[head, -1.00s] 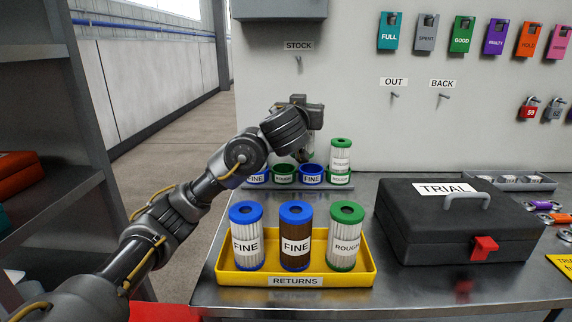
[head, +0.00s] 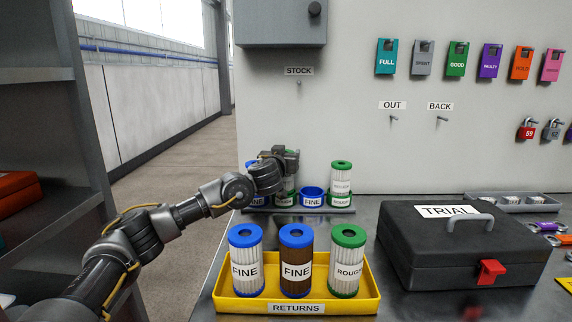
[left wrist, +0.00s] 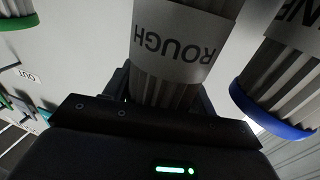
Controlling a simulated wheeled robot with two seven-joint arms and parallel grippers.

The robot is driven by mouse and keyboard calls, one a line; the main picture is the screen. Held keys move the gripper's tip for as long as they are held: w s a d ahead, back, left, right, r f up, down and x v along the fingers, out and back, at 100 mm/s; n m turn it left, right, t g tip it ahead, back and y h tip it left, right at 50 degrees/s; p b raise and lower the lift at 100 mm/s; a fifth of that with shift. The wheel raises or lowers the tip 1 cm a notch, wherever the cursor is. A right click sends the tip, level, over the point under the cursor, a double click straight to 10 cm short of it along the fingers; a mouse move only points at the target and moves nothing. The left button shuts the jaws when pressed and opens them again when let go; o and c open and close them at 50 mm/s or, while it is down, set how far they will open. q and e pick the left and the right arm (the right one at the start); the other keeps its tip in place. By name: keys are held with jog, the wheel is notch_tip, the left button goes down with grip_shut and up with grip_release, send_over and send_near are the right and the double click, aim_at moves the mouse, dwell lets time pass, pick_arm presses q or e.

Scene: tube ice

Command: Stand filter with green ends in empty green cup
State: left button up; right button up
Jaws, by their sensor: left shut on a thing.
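My left gripper (head: 285,158) is shut on a pale pleated filter with green ends (head: 287,184). In the left wrist view the same filter (left wrist: 172,82) shows its ROUGH label between the fingers. It appears upright at the second green cup (head: 284,200) in the back rack. The gripper hides part of it, and I cannot tell if its lower end rests on the cup floor. A second green-ended filter (head: 341,176) stands in the right green cup (head: 341,201). My right gripper is not in view.
A blue-ended filter (head: 250,168) stands close left of my gripper; its blue end (left wrist: 270,115) shows in the wrist view. An empty blue cup (head: 312,199) is on the right. A yellow RETURNS tray (head: 360,303) holds three filters in front. A black TRIAL case (head: 430,257) stands right.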

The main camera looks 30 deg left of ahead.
pick_arm(q)
notch_tip(320, 180, down, 2)
jog(key=shift+f, duration=0.4)
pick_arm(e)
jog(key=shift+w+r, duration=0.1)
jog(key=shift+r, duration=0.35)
pick_arm(q)
jog(key=shift+f, duration=0.1)
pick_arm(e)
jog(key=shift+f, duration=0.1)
pick_arm(q)
jog(key=shift+f, duration=0.1)
jog(key=shift+f+b, duration=0.15)
jog(key=shift+b, duration=0.2)
jog(key=o, duration=1)
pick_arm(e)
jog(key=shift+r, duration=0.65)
